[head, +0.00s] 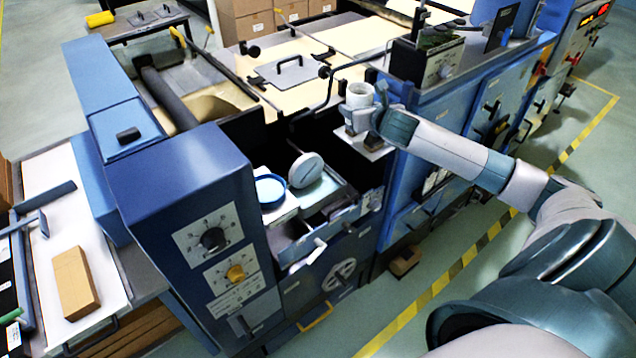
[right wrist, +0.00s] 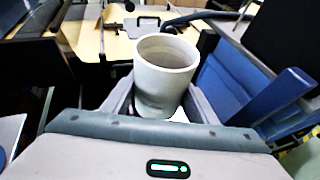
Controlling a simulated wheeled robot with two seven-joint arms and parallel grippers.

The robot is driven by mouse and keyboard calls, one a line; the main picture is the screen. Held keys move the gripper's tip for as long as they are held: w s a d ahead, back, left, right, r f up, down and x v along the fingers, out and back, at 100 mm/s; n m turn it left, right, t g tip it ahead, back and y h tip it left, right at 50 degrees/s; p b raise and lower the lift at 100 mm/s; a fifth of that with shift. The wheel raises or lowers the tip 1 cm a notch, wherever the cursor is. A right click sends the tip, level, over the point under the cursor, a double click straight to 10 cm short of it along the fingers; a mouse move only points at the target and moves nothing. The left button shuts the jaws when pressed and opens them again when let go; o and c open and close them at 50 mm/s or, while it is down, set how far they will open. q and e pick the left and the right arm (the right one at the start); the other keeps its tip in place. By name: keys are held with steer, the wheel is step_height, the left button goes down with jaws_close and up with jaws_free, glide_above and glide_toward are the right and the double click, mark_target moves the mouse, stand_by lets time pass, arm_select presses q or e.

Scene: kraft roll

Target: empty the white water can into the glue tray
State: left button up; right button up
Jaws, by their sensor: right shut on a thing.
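The white can (head: 359,95) is upright in the head view, above the dark gap between the machine's blue housings. My right gripper (head: 364,122) is shut on it, with a finger on each side. The can (right wrist: 165,75) fills the middle of the right wrist view, between the fingers of my right gripper (right wrist: 158,108). Its open mouth shows a grey inside; I cannot tell the water level. A pale shallow tray (head: 318,192), perhaps the glue tray, is left of and below the can. My left gripper is out of view.
A blue round container (head: 270,188) and a white round disc (head: 306,170) are by the pale tray. A tall blue control housing (head: 200,200) stands left of them. A black bent bar (head: 325,98) rises close left of the can. A brown block (head: 75,283) lies on the left table.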

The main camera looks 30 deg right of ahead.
mark_target(355, 93)
steer(key=shift+r, duration=2.05)
steer(key=shift+f, duration=0.1)
